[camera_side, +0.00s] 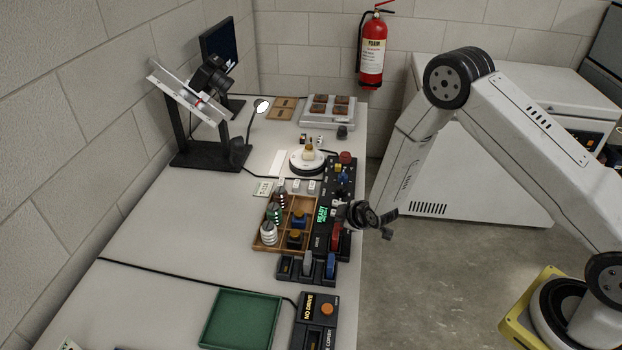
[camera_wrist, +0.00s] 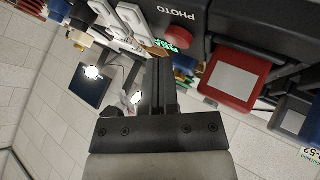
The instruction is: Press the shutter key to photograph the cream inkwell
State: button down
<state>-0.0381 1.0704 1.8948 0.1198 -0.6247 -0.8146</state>
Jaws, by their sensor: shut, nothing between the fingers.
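A small cream inkwell (camera_side: 308,153) stands on a round white turntable (camera_side: 306,166) in the side view. In the wrist view, a dark control housing carries the word PHOTO, with a rounded red key (camera_wrist: 180,37) beside the lettering. My gripper (camera_wrist: 162,63) is shut and empty, its fingers pointing toward the housing's edge. I cannot tell whether the fingertips touch anything. In the side view my gripper (camera_side: 388,234) hangs at the right side of the control panel (camera_side: 322,213), off the bench's right edge. The inkwell cannot be made out in the wrist view.
A wooden tray (camera_side: 283,236) with several bottles stands left of the panel. A camera (camera_side: 212,75) is on a stand at the back left. A green tray (camera_side: 241,319) and a NO DRIVE box (camera_side: 316,323) are in front. A red square key (camera_wrist: 233,78) is beside the PHOTO housing.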

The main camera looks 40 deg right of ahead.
jog(key=shift+f, duration=0.9)
dwell(1.4)
jog(key=shift+r, duration=0.85)
jog(key=shift+r, duration=0.15)
jog(key=shift+r, duration=2.35)
jog(key=shift+r, duration=0.1)
